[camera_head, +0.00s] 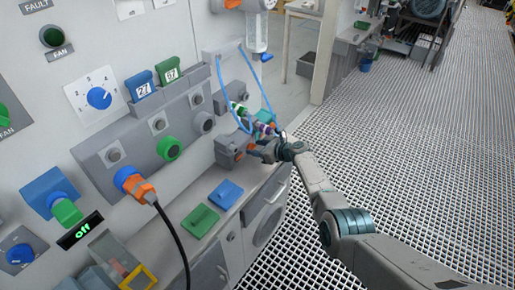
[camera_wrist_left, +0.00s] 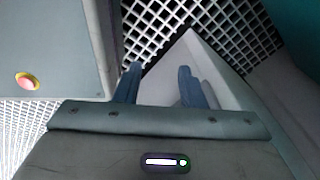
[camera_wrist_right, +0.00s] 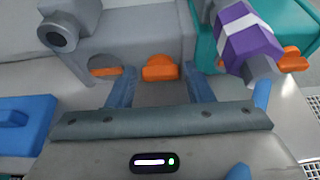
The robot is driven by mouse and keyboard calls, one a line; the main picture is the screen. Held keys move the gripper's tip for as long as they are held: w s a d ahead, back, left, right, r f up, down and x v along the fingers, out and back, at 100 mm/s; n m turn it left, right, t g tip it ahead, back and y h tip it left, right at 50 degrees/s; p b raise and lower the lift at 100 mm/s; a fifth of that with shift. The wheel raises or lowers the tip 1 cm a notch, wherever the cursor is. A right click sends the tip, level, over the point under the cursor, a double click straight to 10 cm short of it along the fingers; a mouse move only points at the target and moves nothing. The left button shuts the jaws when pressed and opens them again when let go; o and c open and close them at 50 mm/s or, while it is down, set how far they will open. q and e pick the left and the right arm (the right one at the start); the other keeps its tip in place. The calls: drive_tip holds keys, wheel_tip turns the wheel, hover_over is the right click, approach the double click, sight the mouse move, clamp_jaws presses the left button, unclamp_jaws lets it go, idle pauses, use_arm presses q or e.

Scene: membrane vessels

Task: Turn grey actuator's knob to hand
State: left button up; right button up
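The grey actuator (camera_wrist_right: 140,30) fills the upper left of the right wrist view, with a round grey cap at its left. An orange knob (camera_wrist_right: 160,68) sticks out of its lower face. My right gripper (camera_wrist_right: 162,88) is open, its blue fingers on either side of the knob's line; I cannot tell if they touch it. In the head view the right gripper (camera_head: 262,151) is small beside the grey actuator (camera_head: 228,147), partly hiding the knob. My left gripper (camera_wrist_left: 158,82) is open and empty above the grated floor, out of the head view.
A teal actuator with a purple-and-white part (camera_wrist_right: 248,38) stands close to the right. Blue tubes (camera_head: 266,92) hang by the actuators. A blue block (camera_head: 226,194) and green block (camera_head: 200,221) lie on the ledge. A black cable (camera_head: 172,225) hangs from an orange plug.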

drive_tip(key=c, duration=0.6)
drive_tip(key=shift+s, duration=0.1)
drive_tip(key=shift+a+n+t, duration=0.1)
drive_tip(key=shift+n+t, duration=0.4)
drive_tip(key=shift+n, duration=0.1)
drive_tip(key=shift+s+f+n+h, duration=0.15)
drive_tip(key=shift+n+h, duration=0.25)
drive_tip(key=shift+n, duration=0.1)
drive_tip(key=shift+s+a+f+n+t+b, duration=0.1)
drive_tip(key=shift+a+n+t+b, duration=0.05)
drive_tip(key=shift+n+t+b, duration=0.5)
drive_tip(key=shift+n+t+h+b, duration=0.3)
drive_tip(key=shift+n+t+b, duration=0.05)
drive_tip(key=shift+n+b, duration=0.2)
